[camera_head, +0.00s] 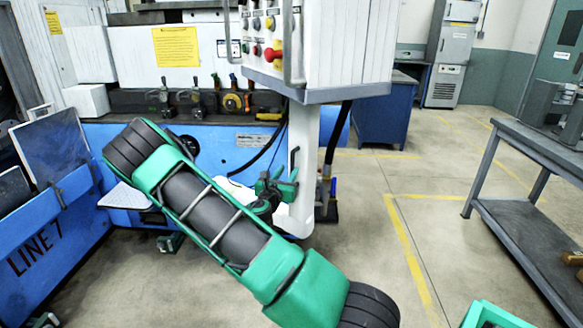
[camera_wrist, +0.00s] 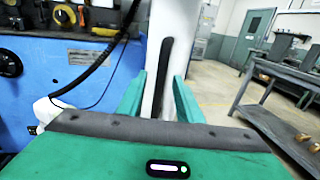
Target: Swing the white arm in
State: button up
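The white arm (camera_head: 307,145) is an upright white post hanging below a control box, at the centre of the head view. It also fills the upper middle of the wrist view (camera_wrist: 183,45). A dark vertical handle (camera_wrist: 162,72) is on its face. My gripper (camera_head: 281,182) is beside the lower part of the post, its green fingers towards it. In the wrist view my gripper (camera_wrist: 160,84) is open, with the fingers apart on either side of the handle's line. I cannot tell whether either finger touches the post.
The control box (camera_head: 318,45) with buttons and a red knob is above the post. The blue and white machine (camera_head: 215,150) stands behind and left. A black cable (camera_wrist: 100,65) hangs left of the post. A grey cart (camera_head: 535,150) stands at the right, with open floor between.

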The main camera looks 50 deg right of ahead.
aim_at(292, 165)
jog(key=shift+x, duration=2.7)
jog(key=shift+c, duration=0.4)
grip_shut()
